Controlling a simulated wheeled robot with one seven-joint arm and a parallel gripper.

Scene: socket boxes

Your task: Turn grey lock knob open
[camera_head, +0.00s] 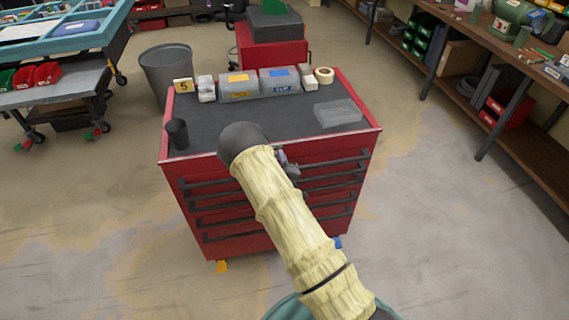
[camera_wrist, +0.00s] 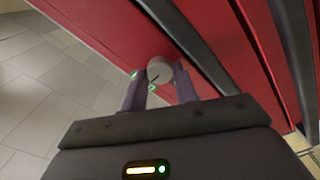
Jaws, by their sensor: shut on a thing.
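The grey lock knob (camera_wrist: 159,71) is a small round knob with a dark pointer line, on the red front of the tool cabinet in the wrist view. Green marks show on the red panel beside it. My gripper (camera_wrist: 160,83) is shut on the knob, with one purple-grey finger on each side of it. In the head view, my gripper (camera_head: 285,163) is at the upper front of the red cabinet (camera_head: 240,240), partly hidden behind my pale-sleeved arm. The knob cannot be seen in that view.
Dark drawer handles (camera_head: 335,168) run across the cabinet front, close to my gripper. On the cabinet's dark top stand a black cup (camera_head: 177,134), clear boxes (camera_head: 238,87), a tape roll (camera_head: 324,75) and a clear tray (camera_head: 338,114). Open floor surrounds the cabinet's front.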

